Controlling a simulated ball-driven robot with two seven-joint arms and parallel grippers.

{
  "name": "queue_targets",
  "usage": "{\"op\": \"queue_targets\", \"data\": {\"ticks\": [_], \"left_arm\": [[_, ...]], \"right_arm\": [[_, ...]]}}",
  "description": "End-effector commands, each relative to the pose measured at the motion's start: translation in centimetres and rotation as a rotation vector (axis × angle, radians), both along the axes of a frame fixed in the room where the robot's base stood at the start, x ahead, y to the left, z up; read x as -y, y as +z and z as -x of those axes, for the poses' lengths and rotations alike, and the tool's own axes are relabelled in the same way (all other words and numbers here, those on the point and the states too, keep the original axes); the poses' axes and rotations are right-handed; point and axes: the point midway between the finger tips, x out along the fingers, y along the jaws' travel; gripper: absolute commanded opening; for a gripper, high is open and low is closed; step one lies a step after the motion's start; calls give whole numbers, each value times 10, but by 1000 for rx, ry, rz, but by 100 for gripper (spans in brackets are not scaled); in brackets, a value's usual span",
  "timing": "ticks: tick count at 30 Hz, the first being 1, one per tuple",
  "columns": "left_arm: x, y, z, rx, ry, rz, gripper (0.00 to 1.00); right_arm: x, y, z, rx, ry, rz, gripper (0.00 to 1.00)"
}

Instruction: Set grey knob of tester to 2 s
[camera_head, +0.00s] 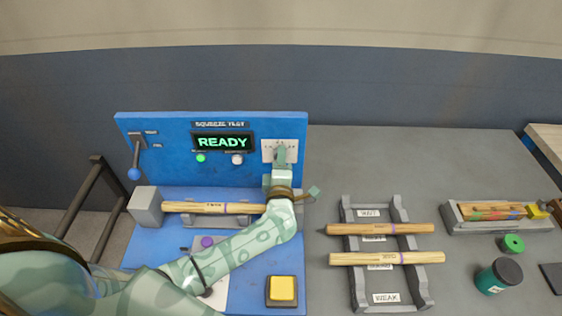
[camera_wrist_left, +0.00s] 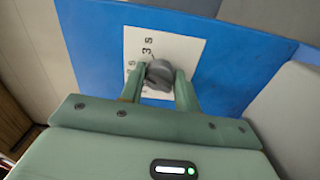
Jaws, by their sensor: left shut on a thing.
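The tester (camera_head: 160,165) is a blue machine with an upright panel, and its display reads READY (camera_head: 222,142). The grey knob (camera_wrist_left: 160,74) sits on a white scale plate (camera_wrist_left: 190,52) at the panel's upper right; a "3 s" mark shows beside the knob in the left wrist view. My left gripper (camera_wrist_left: 160,88) is shut on the knob, one finger on each side. In the head view the left gripper (camera_head: 282,160) covers the knob and much of the plate (camera_head: 298,150). The knob's exact setting cannot be told. My right gripper is not in view.
A wooden handle (camera_head: 215,208) lies across the tester below my left arm. A grey rack (camera_head: 350,285) holds two handles on the right; a dark-lidded jar (camera_head: 498,276) stands beyond.

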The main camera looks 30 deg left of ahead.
Motion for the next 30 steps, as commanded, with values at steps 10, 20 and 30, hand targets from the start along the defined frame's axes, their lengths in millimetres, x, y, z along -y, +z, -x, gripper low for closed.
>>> {"op": "queue_targets", "data": {"ticks": [10,20,30], "left_arm": [[1,-2,1,124,0,269,9],[0,-1,1,198,0,422,9],[1,-1,1,219,-1,467,9]], "right_arm": [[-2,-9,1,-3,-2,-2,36],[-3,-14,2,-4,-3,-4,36],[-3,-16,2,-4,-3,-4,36]]}}
